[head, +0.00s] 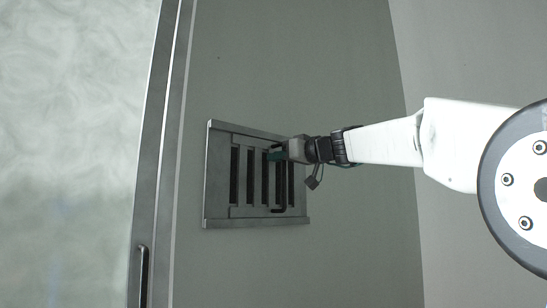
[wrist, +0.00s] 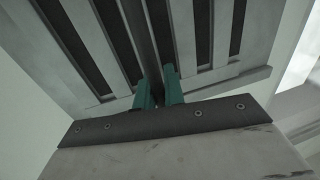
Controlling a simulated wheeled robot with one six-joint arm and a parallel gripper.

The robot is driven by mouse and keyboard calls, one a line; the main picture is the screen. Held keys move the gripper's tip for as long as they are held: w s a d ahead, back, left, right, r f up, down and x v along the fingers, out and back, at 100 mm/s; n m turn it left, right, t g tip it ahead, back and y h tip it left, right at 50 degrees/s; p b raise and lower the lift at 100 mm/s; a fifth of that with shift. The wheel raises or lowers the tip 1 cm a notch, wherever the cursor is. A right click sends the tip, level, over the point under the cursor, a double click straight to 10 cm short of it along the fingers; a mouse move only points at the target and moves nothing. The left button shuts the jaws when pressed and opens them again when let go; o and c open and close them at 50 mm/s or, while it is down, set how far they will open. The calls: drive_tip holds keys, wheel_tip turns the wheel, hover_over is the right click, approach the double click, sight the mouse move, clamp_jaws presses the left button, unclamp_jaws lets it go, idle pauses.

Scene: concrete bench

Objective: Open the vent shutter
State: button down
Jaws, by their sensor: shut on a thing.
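The vent shutter (head: 241,195) is a grey metal slatted plate in a raised frame on the wall, with several tall dark slots showing between its slats. A dark bar handle (head: 279,210) stands at the right part of its slats. My gripper (head: 272,156) is at the upper part of this handle, its teal fingers shut on it. In the wrist view, the teal fingertips of my gripper (wrist: 159,84) close on either side of a dark upright bar, with the vent shutter (wrist: 203,80) behind them. The part of the handle between the fingers is mostly hidden.
A metal-framed, cloudy pale panel (head: 75,130) with a dark bar handle (head: 143,275) is left of the vent. The grey wall (head: 290,60) around the vent is bare. My arm reaches in from the right.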

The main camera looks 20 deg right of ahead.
drive_tip(key=c, duration=1.5)
unclamp_jaws()
drive_tip(key=v, duration=0.7)
drive_tip(key=shift+s+d, duration=0.15)
drive_tip(key=shift+s, duration=0.2)
